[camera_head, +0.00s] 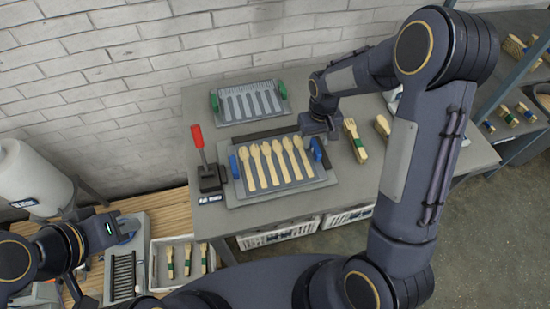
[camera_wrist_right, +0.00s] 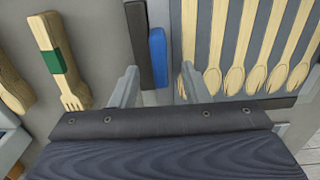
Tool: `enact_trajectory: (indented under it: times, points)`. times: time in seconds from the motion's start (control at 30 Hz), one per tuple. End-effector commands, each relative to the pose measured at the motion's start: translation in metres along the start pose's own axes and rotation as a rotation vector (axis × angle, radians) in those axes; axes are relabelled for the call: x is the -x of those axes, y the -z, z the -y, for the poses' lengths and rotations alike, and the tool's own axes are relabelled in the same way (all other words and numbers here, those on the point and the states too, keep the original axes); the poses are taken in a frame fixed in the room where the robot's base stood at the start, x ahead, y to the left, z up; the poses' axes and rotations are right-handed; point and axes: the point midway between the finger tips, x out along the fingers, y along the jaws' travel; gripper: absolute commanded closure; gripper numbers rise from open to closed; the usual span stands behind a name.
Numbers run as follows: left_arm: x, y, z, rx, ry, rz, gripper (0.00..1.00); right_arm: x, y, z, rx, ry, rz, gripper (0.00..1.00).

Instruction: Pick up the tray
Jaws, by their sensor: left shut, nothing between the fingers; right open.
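A grey tray with blue handles (camera_head: 303,184) lies on the press on the grey table, with several wooden spoons in a row on it. Its left blue handle (camera_head: 233,167) is clear. My right gripper (camera_head: 324,138) is at the tray's right end, close to the right blue handle (camera_head: 316,149). In the right wrist view its two open fingers stand either side of the blue handle (camera_wrist_right: 157,50), not closed on it; whether they touch it I cannot tell. My left gripper (camera_head: 130,233) is shut and empty at the lower left, away from the tray.
A second tray with green handles (camera_head: 249,103) lies behind. A red lever (camera_head: 196,137) stands left of the press. Bundled wooden cutlery (camera_head: 355,141) lies right of my right gripper. A white crate (camera_head: 154,262) with bundles is at lower left. A brick wall is behind.

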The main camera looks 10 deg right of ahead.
Motion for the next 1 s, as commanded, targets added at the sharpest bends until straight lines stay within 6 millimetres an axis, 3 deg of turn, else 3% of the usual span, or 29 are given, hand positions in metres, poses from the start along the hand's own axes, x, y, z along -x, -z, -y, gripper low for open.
enact_trajectory:
  times: [0.2,0.47,0.77,1.0]
  points:
    - [0.005,0.002,-0.002,0.0,0.0,0.0,1.0,-0.026,-0.001,0.001,0.0,0.0,0.002,0.58]
    - [0.004,0.002,-0.002,0.0,0.0,0.0,1.0,-0.028,0.0,0.001,0.0,0.0,-0.001,0.58]
    - [0.004,0.002,-0.002,0.0,0.0,0.0,1.0,-0.028,0.0,0.001,0.0,0.0,0.0,0.97]
    - [0.004,0.002,-0.002,0.0,0.0,0.0,1.0,-0.027,0.0,0.001,0.0,0.001,-0.001,1.0]
